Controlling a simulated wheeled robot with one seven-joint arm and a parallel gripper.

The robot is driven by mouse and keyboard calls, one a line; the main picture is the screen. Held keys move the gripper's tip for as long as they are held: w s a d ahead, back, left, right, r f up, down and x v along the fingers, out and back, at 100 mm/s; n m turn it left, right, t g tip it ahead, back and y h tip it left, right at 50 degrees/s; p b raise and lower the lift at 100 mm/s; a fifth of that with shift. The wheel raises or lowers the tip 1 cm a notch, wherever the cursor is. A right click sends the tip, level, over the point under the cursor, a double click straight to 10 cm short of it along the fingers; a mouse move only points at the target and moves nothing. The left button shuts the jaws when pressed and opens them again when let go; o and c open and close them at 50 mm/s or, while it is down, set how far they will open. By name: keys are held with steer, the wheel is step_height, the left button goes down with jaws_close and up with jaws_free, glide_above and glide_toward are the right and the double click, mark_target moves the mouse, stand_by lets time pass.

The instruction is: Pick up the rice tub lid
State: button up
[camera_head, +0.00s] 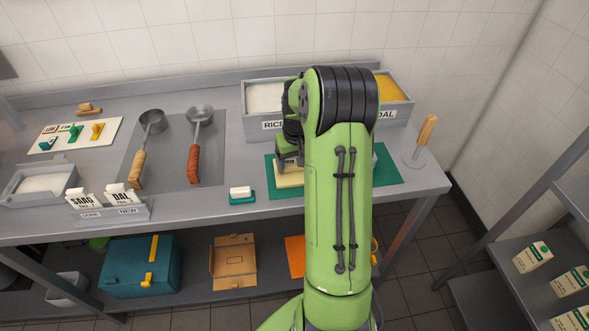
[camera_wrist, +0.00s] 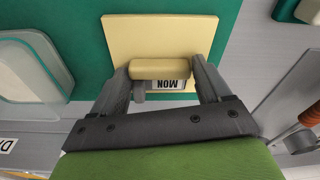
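A pale yellow lid (camera_head: 288,178) with a raised handle lies on a green mat (camera_head: 388,176) at the front of the counter. In the wrist view the lid (camera_wrist: 160,35) fills the upper middle, with its handle (camera_wrist: 160,68) lengthwise between my fingers and a "MON" label partly showing. My gripper (camera_head: 289,162) is low over the lid; in the wrist view its fingers (camera_wrist: 161,72) stand at both ends of the handle. I cannot tell whether they press on it. The rice tub (camera_head: 264,98) stands behind, white contents showing. My arm hides much of the mat.
The dal tub (camera_head: 395,92) stands right of the rice tub. A clear, green-edged piece (camera_wrist: 35,70) lies beside the lid. A white-and-green block (camera_head: 241,194) sits left of the mat. Two ladles (camera_head: 194,160) lie further left. A wooden-handled tool (camera_head: 425,135) stands at right.

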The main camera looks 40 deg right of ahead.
steer(key=c, duration=0.5)
